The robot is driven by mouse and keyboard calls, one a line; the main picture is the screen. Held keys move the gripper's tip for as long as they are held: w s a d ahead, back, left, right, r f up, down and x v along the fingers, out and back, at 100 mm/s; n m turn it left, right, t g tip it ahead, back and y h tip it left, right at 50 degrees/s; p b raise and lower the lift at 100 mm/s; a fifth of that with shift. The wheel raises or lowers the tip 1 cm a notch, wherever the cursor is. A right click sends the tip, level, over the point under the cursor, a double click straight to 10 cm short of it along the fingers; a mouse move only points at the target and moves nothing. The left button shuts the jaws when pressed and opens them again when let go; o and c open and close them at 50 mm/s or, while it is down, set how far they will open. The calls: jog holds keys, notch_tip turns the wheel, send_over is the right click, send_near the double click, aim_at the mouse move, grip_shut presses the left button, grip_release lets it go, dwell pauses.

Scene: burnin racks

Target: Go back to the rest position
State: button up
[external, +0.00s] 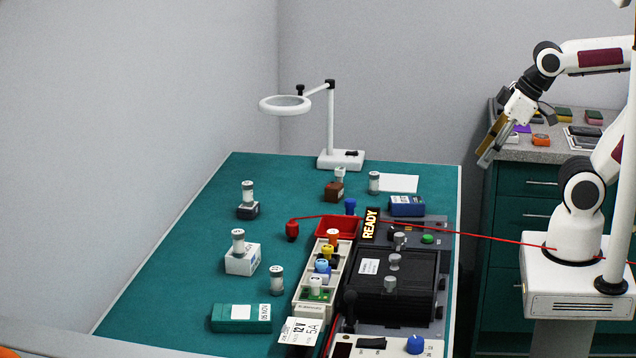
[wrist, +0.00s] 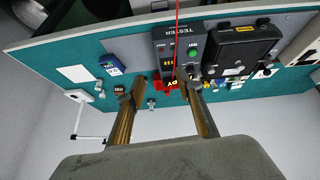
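My gripper (external: 488,155) hangs in the air at the upper right of the external view, off the right edge of the green-topped bench (external: 170,270) and in front of the back counter. Its fingers point down and to the left. In the wrist view my gripper (wrist: 160,78) shows two brown fingers set apart, with nothing held between them. The bench lies beyond the fingertips there, with the dark tester (wrist: 180,48) and the black unit (wrist: 240,42) on it.
A white ring lamp (external: 331,125) stands at the bench's far end. A thin red cable (external: 470,237) runs across the bench to my base. Several capped cylinders and boxes stand on the bench. The back counter (external: 545,155) holds small coloured items. Air around my gripper looks clear.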

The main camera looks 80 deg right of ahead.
jog(key=shift+s+a+f+m, duration=0.15)
jog(key=shift+s+f+m, duration=0.05)
jog(key=shift+s, duration=0.3)
jog(key=shift+s+a+f+m, duration=0.15)
jog(key=shift+s+f+m, duration=0.05)
jog(key=shift+s, duration=0.3)
jog(key=shift+o, duration=0.8)
dwell(0.4)
jog(key=w+a+r+m+y, duration=0.1)
jog(key=w+a+m+y, duration=0.45)
jog(key=w+a, duration=0.5)
jog(key=w+a+r+m+y, duration=0.1)
jog(key=w+a+m+y, duration=0.3)
jog(key=w+a+m, duration=0.65)
jog(key=w+d+f+m+t, duration=0.1)
jog(key=w+f+m, duration=0.1)
jog(key=w, duration=0.6)
jog(key=w+d+f+m+t, duration=0.1)
jog(key=w+f+m+t, duration=0.15)
jog(key=w, duration=0.55)
jog(key=w+d+f+m+t+h, duration=0.2)
jog(key=w+d+f+m, duration=0.2)
jog(key=w+f+m, duration=0.5)
notch_tip(320, 180, down, 3)
jog(key=w, duration=0.2)
jog(key=shift+w+d+r, duration=0.15)
jog(key=shift+w+d, duration=0.15)
jog(key=shift+d, duration=0.05)
